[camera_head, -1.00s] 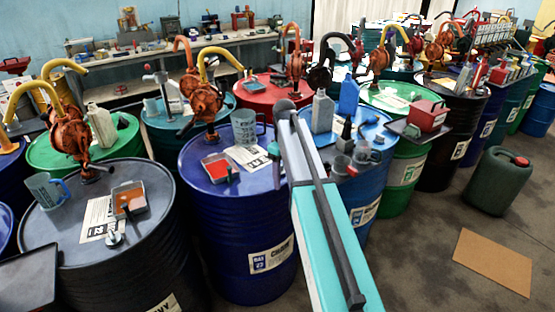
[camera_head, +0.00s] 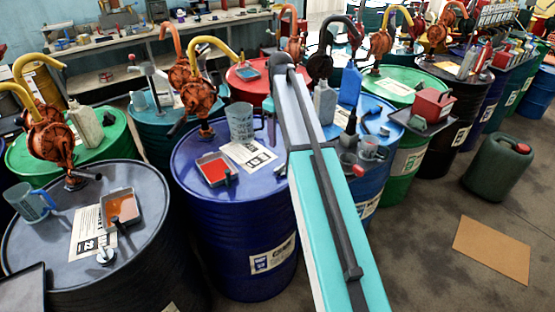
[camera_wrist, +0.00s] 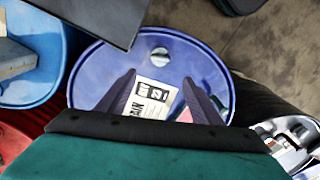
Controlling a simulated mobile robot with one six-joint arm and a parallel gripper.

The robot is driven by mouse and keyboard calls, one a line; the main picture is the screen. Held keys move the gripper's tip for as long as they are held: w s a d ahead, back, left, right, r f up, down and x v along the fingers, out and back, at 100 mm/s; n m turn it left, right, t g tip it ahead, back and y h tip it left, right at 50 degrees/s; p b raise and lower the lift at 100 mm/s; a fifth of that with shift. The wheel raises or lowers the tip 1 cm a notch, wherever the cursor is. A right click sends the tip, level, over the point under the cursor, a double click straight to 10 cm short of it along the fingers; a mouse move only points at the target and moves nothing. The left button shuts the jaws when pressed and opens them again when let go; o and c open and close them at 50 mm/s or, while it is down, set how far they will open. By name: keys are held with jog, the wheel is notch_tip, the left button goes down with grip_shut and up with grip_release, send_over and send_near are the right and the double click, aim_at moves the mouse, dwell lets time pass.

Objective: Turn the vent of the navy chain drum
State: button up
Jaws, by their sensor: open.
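The navy chain drum (camera_head: 232,215) stands in the middle of the head view, with a white paper label (camera_head: 249,156) on its lid. In the wrist view its blue lid (camera_wrist: 95,75) lies below my gripper, and the label (camera_wrist: 151,99) shows between the fingers. The vent (camera_wrist: 160,55), a round grey-white cap with a raised bar, is near the lid's rim, just beyond the fingertips. My gripper (camera_wrist: 159,80) is open and empty, with its fingers apart and clear of the vent. My arm crosses the right side of the drum in the head view and hides part of the lid; the gripper is not visible there.
An orange pump with a yellow spout (camera_head: 200,100), a grey mug (camera_head: 240,121) and a red-filled tray (camera_head: 215,169) stand on the drum. A dark drum (camera_head: 150,260) is close on the left, a lighter blue drum (camera_wrist: 25,80) on the other side. Open floor (camera_head: 410,265) lies at front right.

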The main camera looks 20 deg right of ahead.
aim_at(280, 166)
dwell(0.4)
jog(key=shift+f+p, duration=2.25)
jog(key=shift+f, duration=4.6)
jog(key=shift+c, duration=0.4)
jog(key=c, duration=1)
